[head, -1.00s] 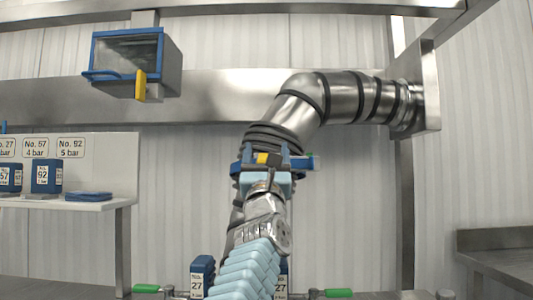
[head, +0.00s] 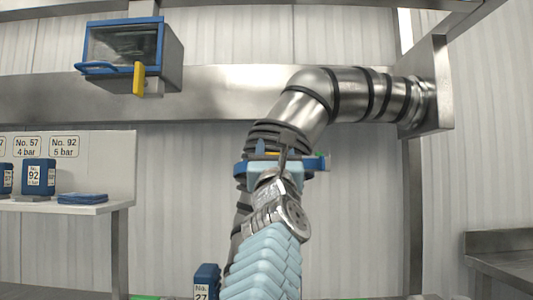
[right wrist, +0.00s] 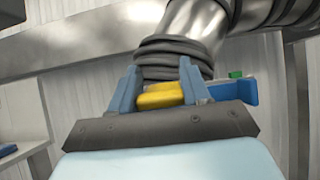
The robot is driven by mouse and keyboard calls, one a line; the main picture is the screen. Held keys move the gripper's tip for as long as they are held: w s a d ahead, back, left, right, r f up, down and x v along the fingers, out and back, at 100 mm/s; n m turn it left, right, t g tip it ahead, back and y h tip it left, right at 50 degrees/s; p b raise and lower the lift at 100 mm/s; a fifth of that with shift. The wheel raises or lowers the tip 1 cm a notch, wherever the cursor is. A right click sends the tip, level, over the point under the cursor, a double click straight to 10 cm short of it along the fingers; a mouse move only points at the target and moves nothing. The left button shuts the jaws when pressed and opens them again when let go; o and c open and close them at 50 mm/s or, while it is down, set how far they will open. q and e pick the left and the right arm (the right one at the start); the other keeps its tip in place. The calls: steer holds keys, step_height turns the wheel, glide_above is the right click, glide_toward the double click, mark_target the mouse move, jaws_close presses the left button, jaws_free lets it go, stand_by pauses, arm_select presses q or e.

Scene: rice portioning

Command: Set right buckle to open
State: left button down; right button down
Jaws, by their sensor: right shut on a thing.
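The right buckle shows as a yellow piece (right wrist: 162,96) in the right wrist view, on a blue clamp band (right wrist: 232,92) around the ribbed metal pipe. In the head view the blue band (head: 318,165) crosses the pipe at the centre, and only a sliver of yellow (head: 272,153) shows. My right gripper (right wrist: 160,82) has its two blue fingers on either side of the yellow piece and is shut on it. In the head view my right gripper (head: 284,150) covers most of the buckle. My left gripper is not in view.
The metal pipe (head: 312,95) bends right into a wall duct. A blue-framed box (head: 170,70) with a yellow latch (head: 139,78) hangs at upper left. A shelf (head: 100,209) at left holds blue canisters (head: 38,175). A metal counter (head: 500,240) stands at right.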

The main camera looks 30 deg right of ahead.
steer(key=shift+r+g+y+p, duration=0.55)
steer(key=shift+r+g+y, duration=0.05)
steer(key=shift+r, duration=0.1)
steer(key=shift+w+d+r+g+y, duration=0.1)
steer(key=shift+r+g+y, duration=0.25)
steer(key=shift+g, duration=0.3)
steer(key=shift+w+d+r+g+y, duration=0.1)
steer(key=shift+r+g+y, duration=0.05)
steer(key=shift+g+y, duration=0.4)
steer(key=shift+g, duration=0.4)
steer(key=c, duration=0.5)
jaws_free()
